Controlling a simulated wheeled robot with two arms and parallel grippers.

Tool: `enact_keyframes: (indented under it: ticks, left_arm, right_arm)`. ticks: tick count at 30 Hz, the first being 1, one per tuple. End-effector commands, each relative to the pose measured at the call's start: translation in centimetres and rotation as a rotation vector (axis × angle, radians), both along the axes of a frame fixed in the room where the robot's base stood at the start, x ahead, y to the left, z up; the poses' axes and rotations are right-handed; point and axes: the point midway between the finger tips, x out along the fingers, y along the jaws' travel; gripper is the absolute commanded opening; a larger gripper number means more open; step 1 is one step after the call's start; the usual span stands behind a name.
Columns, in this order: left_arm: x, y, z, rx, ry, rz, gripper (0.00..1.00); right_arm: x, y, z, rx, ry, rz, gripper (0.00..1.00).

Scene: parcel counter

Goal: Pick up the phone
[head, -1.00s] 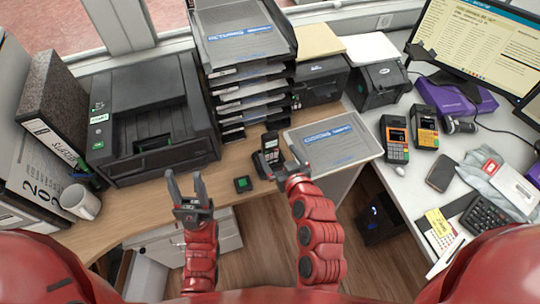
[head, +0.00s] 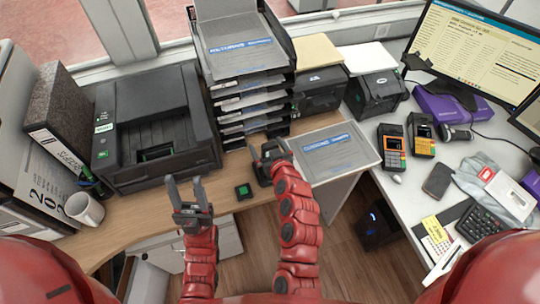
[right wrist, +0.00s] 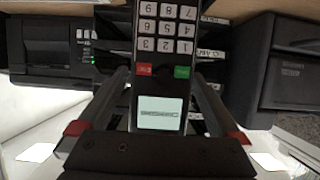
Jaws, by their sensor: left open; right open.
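The phone (right wrist: 160,112) is a dark handset with pale number keys, a red and a green key and a lit screen. In the right wrist view it stands between the two fingers of my right gripper, which is open around it; I cannot tell if either finger touches it. In the head view my right gripper (head: 267,157) is over the phone's spot in front of the paper trays and hides most of it. My left gripper (head: 186,192) is open and empty above the desk's front edge, left of a small black block with a green top (head: 243,191).
A printer (head: 152,130) stands at left and stacked paper trays (head: 245,90) stand behind the phone. A flat tray with paper (head: 335,152) lies to the right. Card terminals (head: 393,148) and a smartphone (head: 438,180) lie on the right counter.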

Motion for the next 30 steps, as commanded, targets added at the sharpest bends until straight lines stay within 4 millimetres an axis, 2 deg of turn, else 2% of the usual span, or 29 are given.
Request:
enact_keyframes:
  ticks: [6, 7, 23, 30]
  left_arm:
    - [0.00, 0.00, -0.01, 0.000, 0.000, 0.000, 0.50]
    - [-0.01, 0.00, 0.00, 0.000, 0.000, 0.000, 0.50]
    - [0.00, 0.00, -0.01, 0.000, 0.000, 0.000, 0.50]
    - [0.00, 0.00, -0.01, 0.000, 0.000, 0.000, 0.50]
  right_arm:
    - [0.04, 0.01, -0.07, 0.000, 0.000, 0.000, 1.00]
    - [0.04, 0.01, -0.07, 0.000, 0.000, 0.000, 0.96]
    - [0.03, 0.01, -0.07, 0.000, 0.000, 0.000, 0.01]
    - [0.04, 0.01, -0.02, 0.000, 0.000, 0.000, 0.00]
